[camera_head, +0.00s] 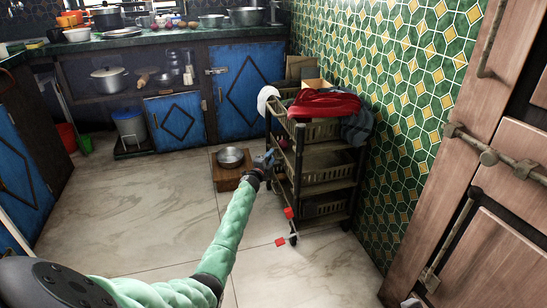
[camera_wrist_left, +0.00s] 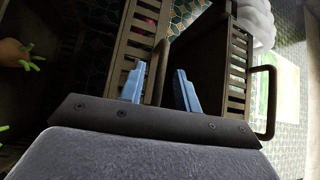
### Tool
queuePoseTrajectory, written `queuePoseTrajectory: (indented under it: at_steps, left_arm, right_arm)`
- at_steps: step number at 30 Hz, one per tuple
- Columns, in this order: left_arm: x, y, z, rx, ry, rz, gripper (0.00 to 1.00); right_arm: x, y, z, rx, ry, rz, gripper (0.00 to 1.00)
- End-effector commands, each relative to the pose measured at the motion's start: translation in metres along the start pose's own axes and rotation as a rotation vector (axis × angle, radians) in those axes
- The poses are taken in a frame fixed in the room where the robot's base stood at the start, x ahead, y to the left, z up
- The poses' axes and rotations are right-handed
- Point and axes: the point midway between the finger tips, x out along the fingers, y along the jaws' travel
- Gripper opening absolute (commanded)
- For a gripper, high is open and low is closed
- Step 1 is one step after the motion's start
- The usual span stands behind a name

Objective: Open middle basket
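A dark rolling cart (camera_head: 298,170) with stacked slatted baskets stands against the green tiled wall. Its middle basket (camera_head: 325,168) is below the top basket (camera_head: 318,130) and looks pushed in. My left gripper (camera_head: 265,160) is at the cart's front left side, at about middle-basket height. In the left wrist view, its two blue fingers (camera_wrist_left: 160,87) are apart. The middle basket's bar handle (camera_wrist_left: 161,70) shows between them; firm contact is not visible. The top basket's handle (camera_wrist_left: 264,100) is to the right.
Small red pieces (camera_head: 280,242) are near the cart's foot.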

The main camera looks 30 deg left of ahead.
Motion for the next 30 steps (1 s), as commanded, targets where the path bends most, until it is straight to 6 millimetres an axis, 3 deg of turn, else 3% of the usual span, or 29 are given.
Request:
queuePoseTrajectory:
  at_steps: [9,20,25,30]
  left_arm:
    - [0.024,0.001,0.000,-0.001,-0.001,0.000,0.33]
    - [0.026,-0.001,0.000,-0.001,-0.001,0.000,0.33]
    - [0.026,0.000,0.000,-0.001,-0.001,0.000,0.00]
    - [0.026,0.000,0.000,-0.001,-0.001,0.000,0.00]
  right_arm:
    - [-0.010,-0.002,0.002,-0.006,-0.015,-0.011,0.36]
    - [-0.011,-0.002,0.002,-0.007,-0.017,-0.012,0.36]
    - [-0.011,-0.002,0.002,-0.006,-0.017,-0.013,0.36]
    - [-0.011,-0.002,0.002,-0.006,-0.016,-0.015,0.36]
